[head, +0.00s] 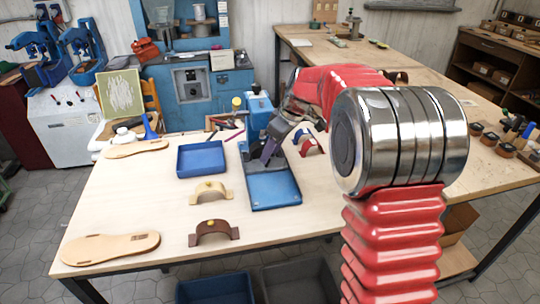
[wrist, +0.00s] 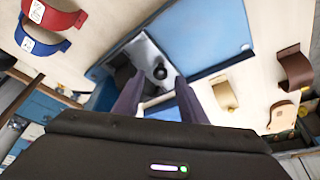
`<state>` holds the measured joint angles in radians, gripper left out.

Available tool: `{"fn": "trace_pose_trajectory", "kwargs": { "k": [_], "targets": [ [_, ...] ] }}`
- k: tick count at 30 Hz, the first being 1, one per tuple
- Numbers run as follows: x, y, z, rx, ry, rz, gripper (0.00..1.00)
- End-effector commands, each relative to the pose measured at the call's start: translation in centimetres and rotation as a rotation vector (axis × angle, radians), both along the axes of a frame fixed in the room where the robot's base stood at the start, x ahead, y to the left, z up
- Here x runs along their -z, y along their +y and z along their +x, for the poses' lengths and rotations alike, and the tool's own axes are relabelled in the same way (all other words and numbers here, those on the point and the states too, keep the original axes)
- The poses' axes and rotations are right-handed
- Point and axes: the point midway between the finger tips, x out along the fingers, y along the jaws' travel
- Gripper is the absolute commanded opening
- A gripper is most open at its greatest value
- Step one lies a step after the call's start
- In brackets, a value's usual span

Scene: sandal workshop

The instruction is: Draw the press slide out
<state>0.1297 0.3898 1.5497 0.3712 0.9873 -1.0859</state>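The blue press (head: 259,113) stands on the workbench in the head view. A flat blue tray-like part (head: 274,188), which looks like its slide, extends from it toward the near edge. In the wrist view the blue panel (wrist: 195,35) lies beside a pale grey plate with a round black knob (wrist: 160,72). My gripper (head: 266,155) points down over the press end of the blue part. In the wrist view its two purple-grey fingers (wrist: 160,84) are apart, with the knob just beyond the gap between their tips. Whether they touch anything is unclear.
A blue tray (head: 201,159) lies left of the press. A tan strap (head: 211,191), a brown strap (head: 213,231) and a tan sole (head: 109,248) lie nearer. Red and blue straps (head: 308,143) stand right of the press. Bench space right of the slide looks clear.

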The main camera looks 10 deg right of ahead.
Motion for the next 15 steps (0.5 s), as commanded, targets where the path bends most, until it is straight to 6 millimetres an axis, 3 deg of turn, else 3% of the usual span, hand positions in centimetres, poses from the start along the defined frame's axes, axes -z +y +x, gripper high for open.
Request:
{"fn": "trace_pose_trajectory", "kwargs": {
  "k": [6, 15],
  "targets": [
    [2.0, 0.7, 0.6, -0.001, 0.002, 0.001, 0.38],
    [2.3, 0.7, 0.7, -0.001, -0.001, 0.0, 0.38]
  ]
}}
